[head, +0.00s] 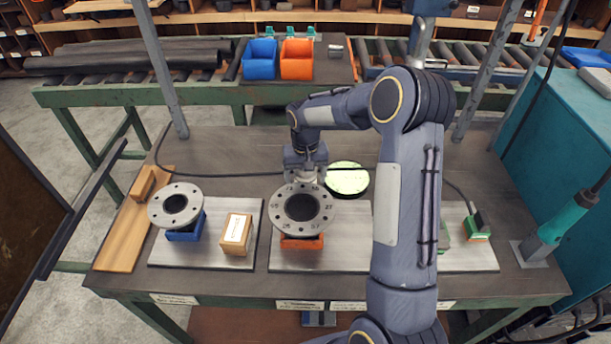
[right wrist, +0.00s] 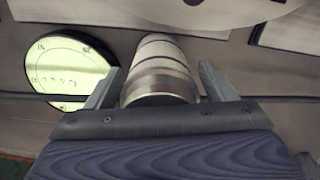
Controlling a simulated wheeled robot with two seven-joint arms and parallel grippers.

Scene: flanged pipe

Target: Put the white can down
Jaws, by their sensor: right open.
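The white can (right wrist: 160,68) shows in the right wrist view as a pale cylinder with grey bands. It stands between the two fingers of my right gripper (right wrist: 160,82), which are open with a visible gap on each side of it. In the head view my right gripper (head: 306,166) is low over the table, just behind the middle flanged ring (head: 302,205). The can is mostly hidden there by the gripper and ring. My left gripper is not in view.
A round pale-green disc (head: 347,178) lies right of the gripper, and a black cable runs across the table. A second flange (head: 175,204) sits on a blue block at left, beside a wooden block (head: 236,232). Blue (head: 260,59) and orange (head: 297,59) bins stand behind.

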